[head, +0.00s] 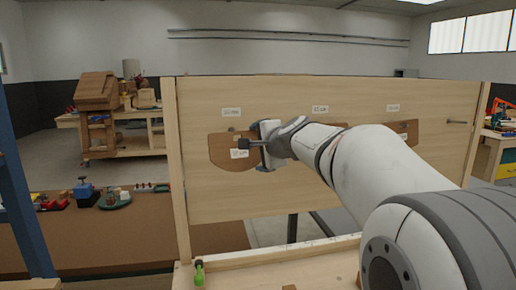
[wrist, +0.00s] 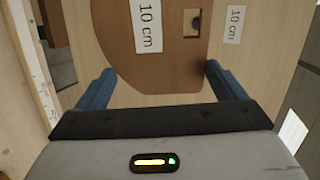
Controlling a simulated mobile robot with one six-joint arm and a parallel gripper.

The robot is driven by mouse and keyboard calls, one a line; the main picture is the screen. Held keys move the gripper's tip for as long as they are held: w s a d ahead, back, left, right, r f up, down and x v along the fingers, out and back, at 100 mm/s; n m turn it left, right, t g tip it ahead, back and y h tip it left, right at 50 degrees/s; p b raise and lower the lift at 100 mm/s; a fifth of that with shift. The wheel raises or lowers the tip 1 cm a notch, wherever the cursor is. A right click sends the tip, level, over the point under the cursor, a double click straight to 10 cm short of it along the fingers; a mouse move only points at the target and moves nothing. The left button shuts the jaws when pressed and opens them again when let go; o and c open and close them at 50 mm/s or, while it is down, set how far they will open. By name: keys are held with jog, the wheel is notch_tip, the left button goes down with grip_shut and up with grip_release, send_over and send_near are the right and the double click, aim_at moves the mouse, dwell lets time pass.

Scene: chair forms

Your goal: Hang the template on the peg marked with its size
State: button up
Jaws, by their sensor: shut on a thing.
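In the wrist view the template (wrist: 178,72) has a 10 cm label (wrist: 147,25) and a rectangular hole (wrist: 192,22). A board label (wrist: 236,24) reading 10 cm is just beyond the hole; it also shows above the template in the head view (head: 231,112). Something dark, perhaps the peg, shows in the hole; I cannot tell whether it passes through.
Two more board labels, middle (head: 320,109) and right (head: 393,107), are too small to read. A brown template (head: 408,128) is under the right label, and my arm hides most of the middle. A bare peg (head: 457,122) sticks out at far right. A green-handled tool (head: 199,272) stands on the ledge.

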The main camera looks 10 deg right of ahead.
aim_at(257, 148)
jog(key=shift+s+b, duration=0.4)
jog(key=shift+s, duration=1.35)
jog(key=shift+w+p, duration=0.9)
jog(key=shift+w, duration=2.4)
jog(key=shift+s, duration=0.15)
